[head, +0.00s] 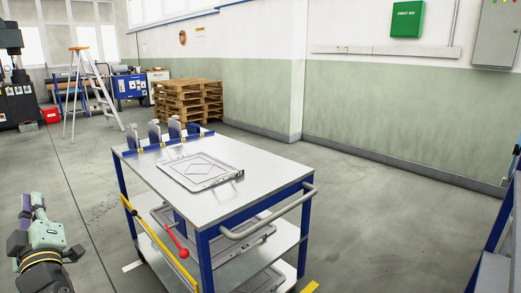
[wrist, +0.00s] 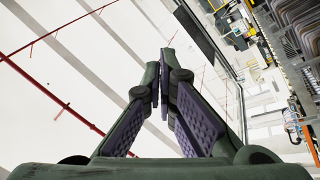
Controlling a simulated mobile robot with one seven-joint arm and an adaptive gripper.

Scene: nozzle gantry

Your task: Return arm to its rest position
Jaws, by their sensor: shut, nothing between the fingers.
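My gripper (wrist: 164,92) fills the middle of the wrist view, with its dark green fingers and purple pads brought together and nothing between them. The wrist camera looks up toward the white ceiling and a wall of windows. In the head view my gripper (head: 33,200) shows at the lower left, pointing up, to the left of the cart and apart from it. The rest of my arm is mostly cut off by the frame's bottom edge.
A blue and white cart (head: 215,213) stands in the middle, with a flat plate (head: 200,171) on top and a red lever (head: 176,240) on its side. A stepladder (head: 92,95) and pallets (head: 187,101) stand behind. Floor between my gripper and the cart is clear.

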